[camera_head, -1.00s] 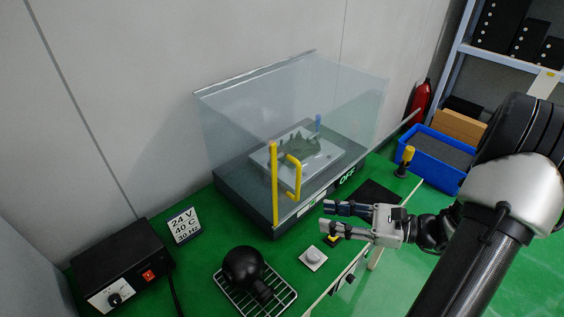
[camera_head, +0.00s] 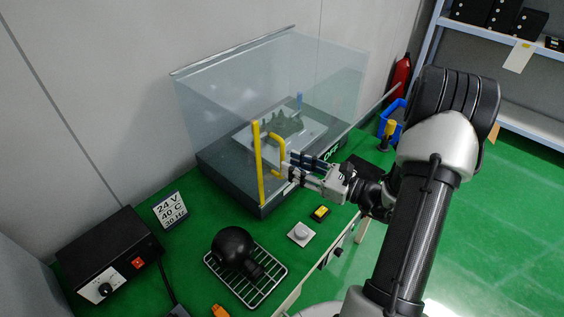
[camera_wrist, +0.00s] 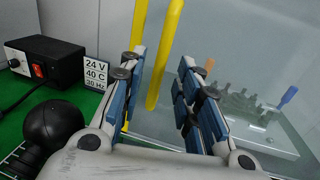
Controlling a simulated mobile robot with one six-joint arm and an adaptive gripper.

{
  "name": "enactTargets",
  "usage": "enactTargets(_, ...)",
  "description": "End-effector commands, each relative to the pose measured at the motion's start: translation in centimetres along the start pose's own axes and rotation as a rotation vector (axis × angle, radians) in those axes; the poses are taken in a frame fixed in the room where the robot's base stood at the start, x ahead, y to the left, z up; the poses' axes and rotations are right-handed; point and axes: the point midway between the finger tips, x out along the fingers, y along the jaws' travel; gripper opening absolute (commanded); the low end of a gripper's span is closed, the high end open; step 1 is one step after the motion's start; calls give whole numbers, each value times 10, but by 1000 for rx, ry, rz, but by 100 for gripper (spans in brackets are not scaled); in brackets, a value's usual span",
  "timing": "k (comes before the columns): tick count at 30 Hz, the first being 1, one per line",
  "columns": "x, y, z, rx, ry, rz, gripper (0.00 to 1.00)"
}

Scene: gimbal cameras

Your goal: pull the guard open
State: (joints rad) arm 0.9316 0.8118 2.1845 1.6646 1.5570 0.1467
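The guard (camera_head: 215,110) is a clear panelled cover over a dark base, and it looks closed. A yellow bracket-shaped handle (camera_head: 276,142) stands on its front face, right of a tall yellow post (camera_head: 258,165). My gripper (camera_head: 287,164) is open, with its fingertips close to the handle's lower part in the head view. In the wrist view, the handle (camera_wrist: 165,50) runs between the spread blue-padded fingers of my gripper (camera_wrist: 160,60). The post also shows there, partly behind the left finger. I cannot tell whether a finger touches the handle.
Inside the guard, a grey-green part (camera_head: 288,124) sits on a light plate. In front are a black rounded object on a wire rack (camera_head: 250,300), a grey button box (camera_head: 301,233) and a yellow-topped switch (camera_head: 320,212). A black control box (camera_head: 105,255) stands at left.

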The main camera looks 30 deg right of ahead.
Motion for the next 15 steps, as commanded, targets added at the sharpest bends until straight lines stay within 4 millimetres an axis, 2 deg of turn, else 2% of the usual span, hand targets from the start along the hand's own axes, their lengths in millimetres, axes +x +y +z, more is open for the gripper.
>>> enactTargets(1, 11, 1, -1, -2, -1, 5, 31)
enactTargets(6, 33, 0, 0, -1, 0, 2, 31)
enactTargets(15, 44, 0, 0, -1, 0, 0, 31)
